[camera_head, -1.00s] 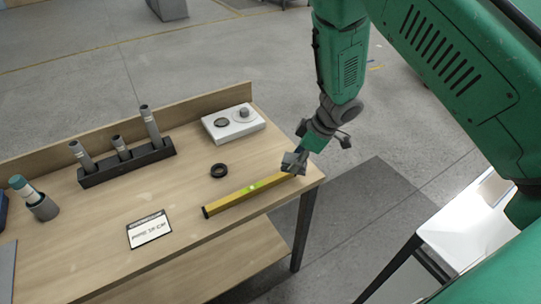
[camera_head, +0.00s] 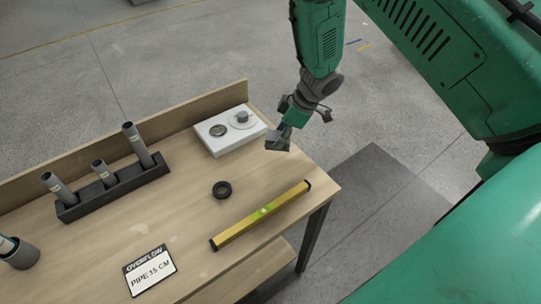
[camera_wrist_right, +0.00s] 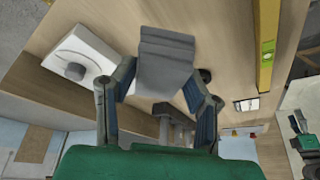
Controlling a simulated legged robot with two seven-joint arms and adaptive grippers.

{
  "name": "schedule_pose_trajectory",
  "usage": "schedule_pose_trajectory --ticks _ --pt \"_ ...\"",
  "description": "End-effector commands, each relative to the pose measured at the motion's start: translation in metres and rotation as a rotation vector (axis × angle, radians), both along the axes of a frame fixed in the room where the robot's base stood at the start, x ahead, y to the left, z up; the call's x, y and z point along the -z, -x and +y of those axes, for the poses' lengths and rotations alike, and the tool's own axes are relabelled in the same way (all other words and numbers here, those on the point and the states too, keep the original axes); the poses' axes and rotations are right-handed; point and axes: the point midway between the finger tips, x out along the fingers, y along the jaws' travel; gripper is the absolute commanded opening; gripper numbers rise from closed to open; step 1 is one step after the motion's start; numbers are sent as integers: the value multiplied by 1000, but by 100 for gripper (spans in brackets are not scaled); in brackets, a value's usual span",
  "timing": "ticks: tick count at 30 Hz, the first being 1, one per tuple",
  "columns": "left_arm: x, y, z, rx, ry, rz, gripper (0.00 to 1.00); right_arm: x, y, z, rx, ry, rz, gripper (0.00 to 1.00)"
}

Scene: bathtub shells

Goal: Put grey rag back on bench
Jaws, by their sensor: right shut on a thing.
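My right gripper (camera_head: 279,138) is above the right end of the wooden bench (camera_head: 150,222), between the white box and the yellow level. It is shut on a small grey piece that I take to be the grey rag (camera_wrist_right: 166,62). In the right wrist view the rag spans the gap between the fingertips, with the bench top behind it. In the head view the rag is small, and whether it touches the bench is hard to tell. My left gripper is not in view.
A yellow spirit level (camera_head: 262,214), a black ring (camera_head: 222,190) and a card (camera_head: 149,269) lie on the bench. A white box with a knob (camera_head: 230,130) and a black rack of pipes (camera_head: 115,187) stand by the back board. Some bare wood remains between them.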

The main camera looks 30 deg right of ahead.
Motion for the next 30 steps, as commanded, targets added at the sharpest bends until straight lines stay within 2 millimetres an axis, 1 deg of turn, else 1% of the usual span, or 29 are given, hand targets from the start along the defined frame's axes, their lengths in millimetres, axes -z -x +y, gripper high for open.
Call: schedule_pose_trajectory --ticks 1,6,9,14,18,20,21,26,27,28,30 --pt "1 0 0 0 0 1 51 10 2 0 2 -2 4 18" --pt "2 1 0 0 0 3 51 42 3 0 2 -2 4 18" --pt "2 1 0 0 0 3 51 54 1 0 2 -1 3 18" --pt "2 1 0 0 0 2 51 66 0 0 2 -1 4 18" --pt "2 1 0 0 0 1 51 86 1 0 2 -1 4 18" --pt "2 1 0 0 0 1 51 93 1 0 3 -1 4 18" --pt "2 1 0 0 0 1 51 94 1 0 2 -1 2 14" --pt "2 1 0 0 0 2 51 95 1 0 2 0 4 14" --pt "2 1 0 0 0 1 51 95 1 0 2 0 4 51" --pt "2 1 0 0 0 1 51 95 1 0 2 0 4 62" --pt "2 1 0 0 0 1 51 95 1 0 2 0 4 62"
